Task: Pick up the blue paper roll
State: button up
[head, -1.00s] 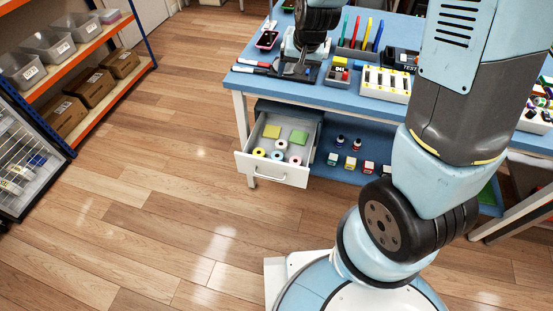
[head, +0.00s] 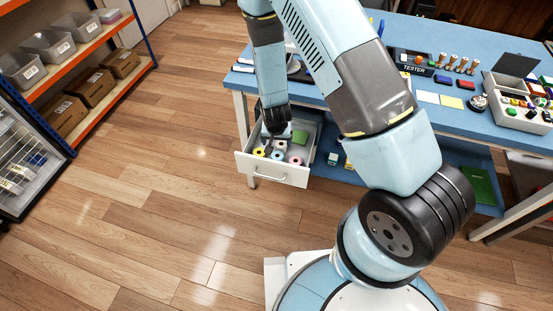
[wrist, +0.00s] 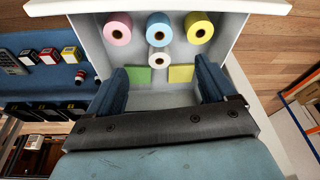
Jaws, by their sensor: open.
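In the head view the blue roll (head: 277,155) shows near the drawer front. My gripper (wrist: 163,82) is open and empty, its two fingers over the back of the drawer. In the head view my gripper (head: 275,133) hangs over the drawer.
Two sticky-note pads, one green (wrist: 135,75) and one yellow-green (wrist: 181,73), lie behind the rolls. Small boxes and bottles stand on the blue shelf (wrist: 38,91) beside the drawer. The blue tabletop (head: 470,120) is above. The floor before the drawer is clear.

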jog(key=f, duration=0.1)
send_over(277, 155)
jog(key=s, duration=0.3)
jog(key=x, duration=0.2)
jog(key=s+x, duration=0.1)
jog(key=x, duration=0.4)
jog(key=shift+s+a+f, duration=0.15)
jog(key=shift+a+f, duration=0.05)
jog(key=shift+f, duration=0.1)
jog(key=shift+w+x, duration=0.1)
jog(key=shift+x, duration=1.35)
jog(key=shift+w+x, duration=0.15)
jog(key=shift+x, duration=1.35)
jog(key=shift+r, duration=0.1)
jog(key=shift+c, duration=0.3)
jog(key=c, duration=1.1)
jog(key=shift+r, duration=0.1)
